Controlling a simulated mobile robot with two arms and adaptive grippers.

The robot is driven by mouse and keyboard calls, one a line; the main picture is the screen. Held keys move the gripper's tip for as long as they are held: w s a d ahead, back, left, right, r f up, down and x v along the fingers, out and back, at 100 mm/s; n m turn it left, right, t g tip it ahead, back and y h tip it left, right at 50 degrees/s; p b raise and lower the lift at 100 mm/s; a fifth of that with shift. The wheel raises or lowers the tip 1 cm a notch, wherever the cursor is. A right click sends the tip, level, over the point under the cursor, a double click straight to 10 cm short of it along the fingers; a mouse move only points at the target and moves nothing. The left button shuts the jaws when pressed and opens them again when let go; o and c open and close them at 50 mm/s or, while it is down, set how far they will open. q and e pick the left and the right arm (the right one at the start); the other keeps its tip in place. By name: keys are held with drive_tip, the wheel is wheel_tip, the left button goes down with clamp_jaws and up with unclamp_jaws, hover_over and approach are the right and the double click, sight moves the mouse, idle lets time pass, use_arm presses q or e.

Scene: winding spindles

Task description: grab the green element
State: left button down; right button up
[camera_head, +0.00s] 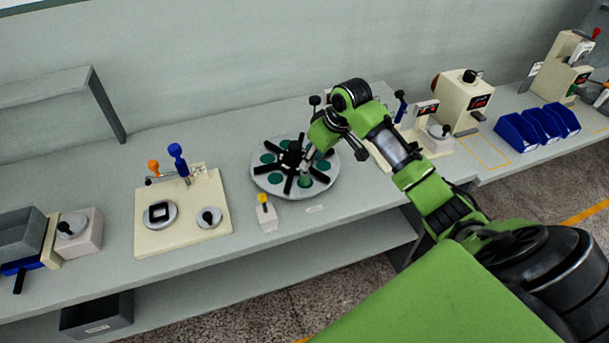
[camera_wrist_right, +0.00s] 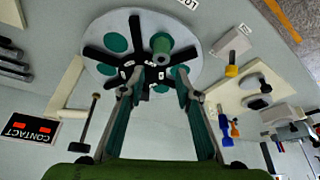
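The green element (camera_wrist_right: 161,44) is a short green cylinder standing on a round grey turntable (camera_wrist_right: 98,68) among flat green discs and black radial arms. My left gripper is in neither view.
A cream board (camera_head: 144,239) with knobs and levers lies left of the turntable. A small white block with a yellow top (camera_head: 266,215) stands in front of it. A cream machine (camera_head: 463,103) and blue bins (camera_head: 516,132) are to the right.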

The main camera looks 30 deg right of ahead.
sight(305, 173)
drive_tip(key=x, duration=0.3)
drive_tip(key=shift+d, duration=0.15)
drive_tip(key=x, duration=0.1)
drive_tip(key=p+x, duration=0.2)
drive_tip(key=x, duration=0.1)
drive_tip(key=shift+s+a, duration=0.2)
drive_tip(key=shift+a, duration=0.05)
drive_tip(key=shift+w+f, duration=0.25)
drive_tip(key=shift+f, duration=0.45)
drive_tip(key=c, duration=0.8)
